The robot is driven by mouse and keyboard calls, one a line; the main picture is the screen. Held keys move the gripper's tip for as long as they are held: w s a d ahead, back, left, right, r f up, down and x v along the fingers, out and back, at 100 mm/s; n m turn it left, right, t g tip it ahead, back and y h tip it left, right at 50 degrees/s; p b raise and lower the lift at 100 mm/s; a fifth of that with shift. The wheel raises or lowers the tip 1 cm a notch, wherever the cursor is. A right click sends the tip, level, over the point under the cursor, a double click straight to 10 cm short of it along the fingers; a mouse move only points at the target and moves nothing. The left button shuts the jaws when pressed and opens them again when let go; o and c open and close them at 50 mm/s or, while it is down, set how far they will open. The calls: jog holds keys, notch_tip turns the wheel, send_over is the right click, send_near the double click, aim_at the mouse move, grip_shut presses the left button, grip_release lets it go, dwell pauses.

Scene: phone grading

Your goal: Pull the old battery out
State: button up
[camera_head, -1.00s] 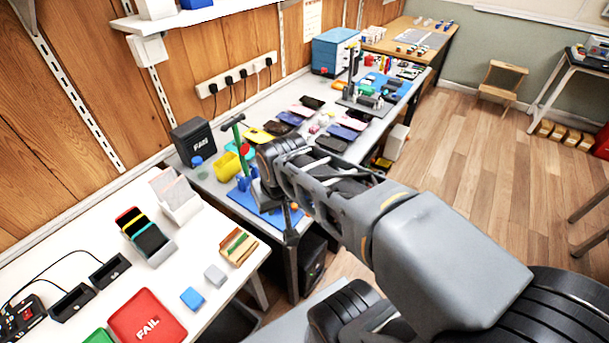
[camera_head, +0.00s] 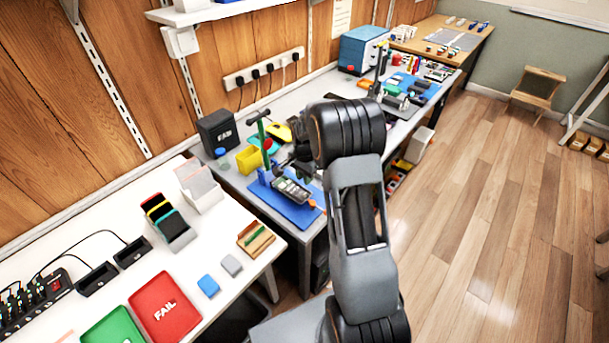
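An open phone (camera_head: 291,189), dark with grey and small coloured parts inside, lies on the blue mat (camera_head: 297,214) near the front edge of the grey bench. I cannot make out the battery as a separate piece at this size. My gripper (camera_head: 303,172) is a dark shape just above and behind the phone, pointing down. My wrist covers what lies to its right. I cannot tell whether its fingers are open or touch the phone.
A green upright stand (camera_head: 262,135), a yellow bin (camera_head: 249,160) and a black FAIL box (camera_head: 217,134) stand left of and behind the mat. The white table (camera_head: 215,250) holds a red FAIL tray (camera_head: 165,308) and a green tray (camera_head: 113,329). Open floor lies right.

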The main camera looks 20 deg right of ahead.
aim_at(305, 193)
jog(key=shift+f+b, duration=2.55)
jog(key=shift+f, duration=1.3)
grip_shut()
jog(key=shift+r, duration=0.2)
jog(key=shift+r+p, duration=2.35)
jog(key=shift+r, duration=1.05)
